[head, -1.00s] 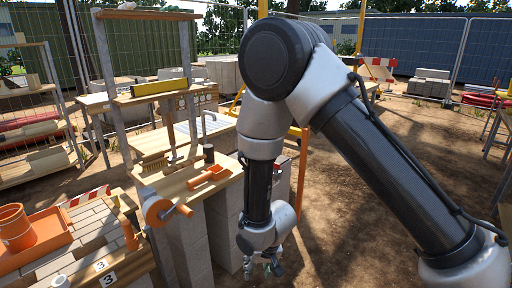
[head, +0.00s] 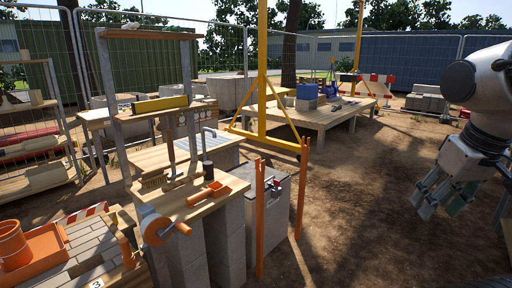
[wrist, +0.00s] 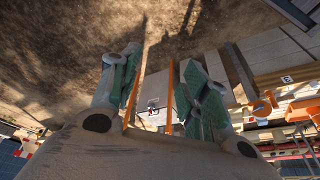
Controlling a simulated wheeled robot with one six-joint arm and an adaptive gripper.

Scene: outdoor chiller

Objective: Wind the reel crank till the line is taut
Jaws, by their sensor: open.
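The reel (head: 153,226) is an orange drum with a pale round face, fixed at the front edge of a wooden bench top. Its orange crank handle (head: 183,228) sticks out to the right. I cannot make out the line or whether it is slack. My gripper (head: 437,205) hangs at the right of the head view, open and empty, far from the reel. In the wrist view my gripper (wrist: 160,65) shows two spread fingers with green pads and nothing held between them. Orange parts, perhaps the reel (wrist: 262,108), show at the right there.
Two orange posts (head: 302,190) stand beside a grey box (head: 275,205). A brick bed with an orange bucket (head: 14,246) is at left.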

